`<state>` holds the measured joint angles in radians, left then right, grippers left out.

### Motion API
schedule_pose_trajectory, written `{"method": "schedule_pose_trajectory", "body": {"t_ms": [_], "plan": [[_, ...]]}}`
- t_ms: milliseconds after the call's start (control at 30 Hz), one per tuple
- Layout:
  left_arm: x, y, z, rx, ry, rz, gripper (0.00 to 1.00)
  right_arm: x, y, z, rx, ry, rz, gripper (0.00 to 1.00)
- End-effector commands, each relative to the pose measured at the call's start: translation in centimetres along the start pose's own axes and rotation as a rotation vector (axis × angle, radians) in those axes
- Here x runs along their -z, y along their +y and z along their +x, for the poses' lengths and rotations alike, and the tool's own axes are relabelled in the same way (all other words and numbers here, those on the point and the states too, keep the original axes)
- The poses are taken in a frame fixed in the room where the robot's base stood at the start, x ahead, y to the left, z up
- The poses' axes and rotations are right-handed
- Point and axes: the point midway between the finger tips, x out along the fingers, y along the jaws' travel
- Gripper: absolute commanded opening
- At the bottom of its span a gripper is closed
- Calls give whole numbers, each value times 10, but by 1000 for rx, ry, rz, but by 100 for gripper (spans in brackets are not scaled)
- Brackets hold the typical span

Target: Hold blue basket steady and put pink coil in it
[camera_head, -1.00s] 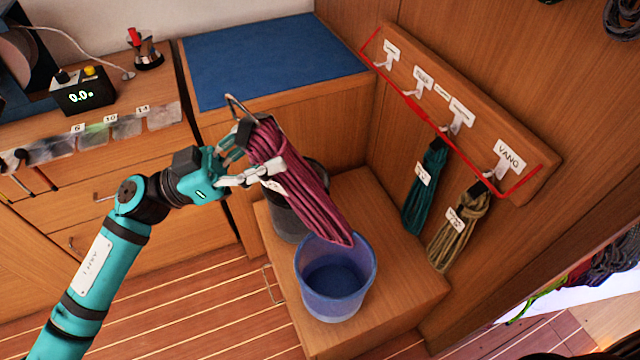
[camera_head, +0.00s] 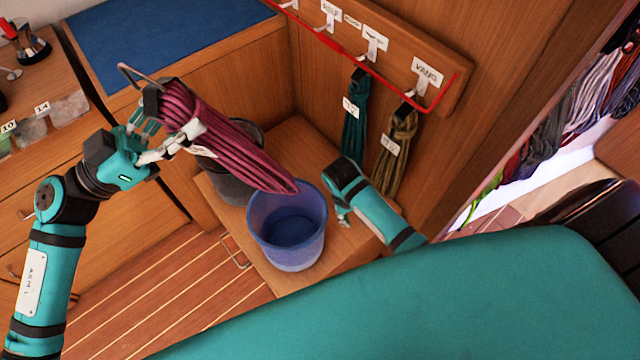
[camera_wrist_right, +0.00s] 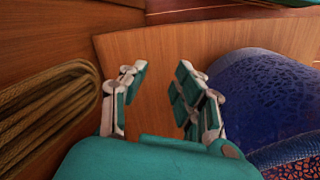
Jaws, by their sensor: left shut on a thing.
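The pink coil (camera_head: 232,150) hangs slanting in my left gripper (camera_head: 165,138), which is shut on its upper part. Its lower end is above the back rim of the blue basket (camera_head: 288,252). The basket stands upright and looks empty on the wooden bench. My right gripper (camera_head: 343,208) is just right of the basket, and its fingers are small and partly hidden in the head view. In the right wrist view, the right gripper (camera_wrist_right: 158,95) is open and empty, with the blue basket (camera_wrist_right: 262,92) close by its right finger.
A dark grey bucket (camera_head: 232,188) stands behind the basket, partly covered by the coil. A green coil (camera_head: 355,120) and a tan coil (camera_head: 397,150) hang from the labelled rack (camera_head: 455,85). The tan coil (camera_wrist_right: 42,112) is left of my right gripper in the wrist view.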

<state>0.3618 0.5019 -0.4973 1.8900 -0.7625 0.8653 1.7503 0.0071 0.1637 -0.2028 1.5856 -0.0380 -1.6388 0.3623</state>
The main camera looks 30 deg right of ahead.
Motion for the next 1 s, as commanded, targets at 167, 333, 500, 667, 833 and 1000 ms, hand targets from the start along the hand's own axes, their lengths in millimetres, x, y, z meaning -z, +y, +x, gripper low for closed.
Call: {"method": "schedule_pose_trajectory", "body": {"t_ms": [167,333,500,667,833,1000], "plan": [[2,0,0,-1,3,1,0,22,-7,-84,54,-4,-15,31],[2,0,0,-1,3,1,0,36,-38,-119,180,10,-163,31],[2,0,0,-1,3,1,0,41,-52,-126,233,23,-233,31],[2,0,0,-1,3,1,0,40,-57,-111,237,21,-239,31],[2,0,0,-1,3,1,0,40,-64,-81,236,21,-239,31],[2,0,0,-1,3,1,0,40,-71,-51,235,21,-238,31]]}}
